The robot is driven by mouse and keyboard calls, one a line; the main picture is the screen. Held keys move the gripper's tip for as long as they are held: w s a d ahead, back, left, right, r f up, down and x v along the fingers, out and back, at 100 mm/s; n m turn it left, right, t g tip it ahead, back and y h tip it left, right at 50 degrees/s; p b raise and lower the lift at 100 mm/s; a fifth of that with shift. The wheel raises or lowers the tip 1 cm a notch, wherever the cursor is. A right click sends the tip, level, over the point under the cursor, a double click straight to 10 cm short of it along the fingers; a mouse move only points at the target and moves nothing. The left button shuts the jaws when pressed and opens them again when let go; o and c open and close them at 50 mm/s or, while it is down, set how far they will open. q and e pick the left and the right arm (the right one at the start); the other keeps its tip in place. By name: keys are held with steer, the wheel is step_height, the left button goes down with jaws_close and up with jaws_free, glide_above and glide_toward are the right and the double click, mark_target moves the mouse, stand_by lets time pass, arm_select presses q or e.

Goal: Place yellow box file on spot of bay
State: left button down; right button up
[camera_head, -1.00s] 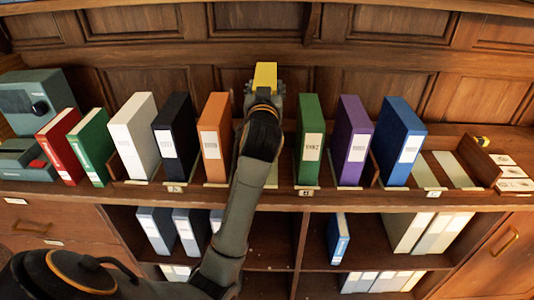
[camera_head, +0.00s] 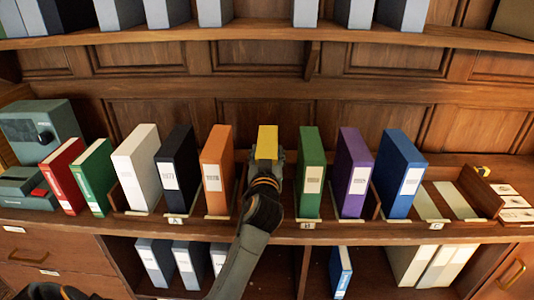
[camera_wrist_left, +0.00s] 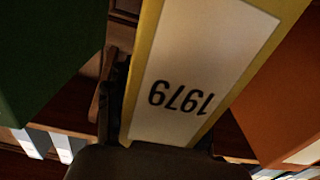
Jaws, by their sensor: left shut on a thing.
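The yellow box file (camera_head: 267,140) stands upright in the gap between the orange box file (camera_head: 217,160) and a green box file (camera_head: 311,165) on the counter. In the left wrist view the yellow box file (camera_wrist_left: 200,70) fills the middle, and its white label reads 1979, upside down. My left gripper (camera_head: 266,172) is shut on the yellow box file at its front. The gripper and arm hide its lower part, so I cannot tell whether its base touches the bay. My right gripper is in neither view.
White (camera_head: 138,165) and black (camera_head: 175,165) box files stand left of the orange one. Purple (camera_head: 352,170) and blue (camera_head: 398,170) ones stand right of the green one. Empty pale spots (camera_head: 455,200) lie at the right. An upper shelf (camera_head: 260,31) holds more files.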

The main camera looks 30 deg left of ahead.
arm_select(q)
steer(key=c, duration=0.8)
jaws_free()
steer(key=o, duration=0.4)
steer(key=shift+c, duration=0.2)
steer(key=shift+s+d, duration=0.2)
steer(key=b+v, duration=0.2)
steer(key=v, duration=0.9)
steer(key=shift+s+d+b, duration=0.2)
steer(key=shift+s+b, duration=0.05)
steer(key=shift+b, duration=0.1)
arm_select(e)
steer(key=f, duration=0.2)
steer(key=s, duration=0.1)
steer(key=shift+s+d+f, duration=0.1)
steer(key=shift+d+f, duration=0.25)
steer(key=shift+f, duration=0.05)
